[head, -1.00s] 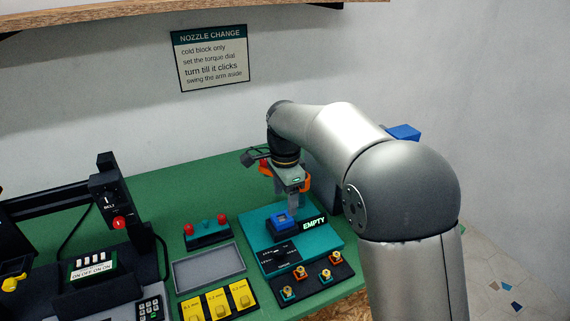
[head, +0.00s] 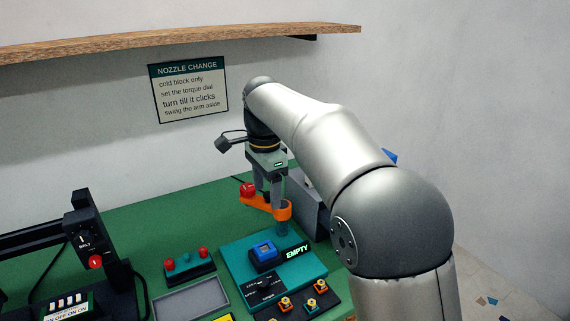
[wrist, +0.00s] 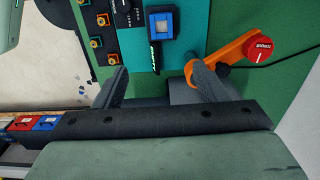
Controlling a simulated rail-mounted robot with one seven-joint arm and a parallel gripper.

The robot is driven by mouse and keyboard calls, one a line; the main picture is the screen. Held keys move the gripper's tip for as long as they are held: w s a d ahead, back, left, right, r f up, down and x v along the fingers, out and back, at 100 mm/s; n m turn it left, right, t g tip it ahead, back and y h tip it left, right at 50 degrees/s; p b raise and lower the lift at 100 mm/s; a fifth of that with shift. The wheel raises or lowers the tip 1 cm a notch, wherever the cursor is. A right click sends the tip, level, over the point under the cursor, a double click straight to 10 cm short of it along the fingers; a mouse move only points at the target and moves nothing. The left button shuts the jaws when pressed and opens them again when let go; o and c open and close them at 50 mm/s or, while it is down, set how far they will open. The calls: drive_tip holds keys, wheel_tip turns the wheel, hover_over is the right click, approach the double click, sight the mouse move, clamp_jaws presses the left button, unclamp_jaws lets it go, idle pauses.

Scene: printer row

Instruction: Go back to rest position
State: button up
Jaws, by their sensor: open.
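My gripper (head: 267,195) hangs above the back of the teal nozzle station (head: 235,285), near the orange swing arm (head: 262,207). In the wrist view my gripper (wrist: 160,84) has its two fingers spread apart, with nothing between them. The orange arm (wrist: 222,60) with its red torque knob (wrist: 264,48) appears beside the right finger there; I cannot tell whether they touch. The blue block (head: 264,254) sits on the station, beside a lit EMPTY sign (head: 297,252). It also shows in the wrist view (wrist: 162,23).
Small nozzles on a dark plate (head: 300,303) and a grey tray (head: 190,303) lie in front. A red-and-teal knob rack (head: 189,267) and a black machine (head: 85,240) stand left. A grey box (head: 310,212) is behind the gripper. A wooden shelf (head: 180,36) runs overhead.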

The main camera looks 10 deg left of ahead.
drive_tip(key=s+d+f+n, duration=0.15)
drive_tip(key=s+d, duration=0.25)
drive_tip(key=d, duration=0.5)
drive_tip(key=s+d+f+n, duration=0.1)
drive_tip(key=s+d+n, duration=0.2)
drive_tip(key=d, duration=0.5)
drive_tip(key=s+d+f+n, duration=0.2)
drive_tip(key=s+d+f, duration=0.3)
drive_tip(key=s, duration=0.4)
drive_tip(key=s+d+f+n, duration=0.3)
drive_tip(key=s+d+f, duration=0.3)
drive_tip(key=s, duration=0.4)
drive_tip(key=shift+d+n, duration=0.35)
drive_tip(key=shift+d, duration=0.4)
drive_tip(key=shift+w+f, duration=0.1)
drive_tip(key=shift+c, duration=0.3)
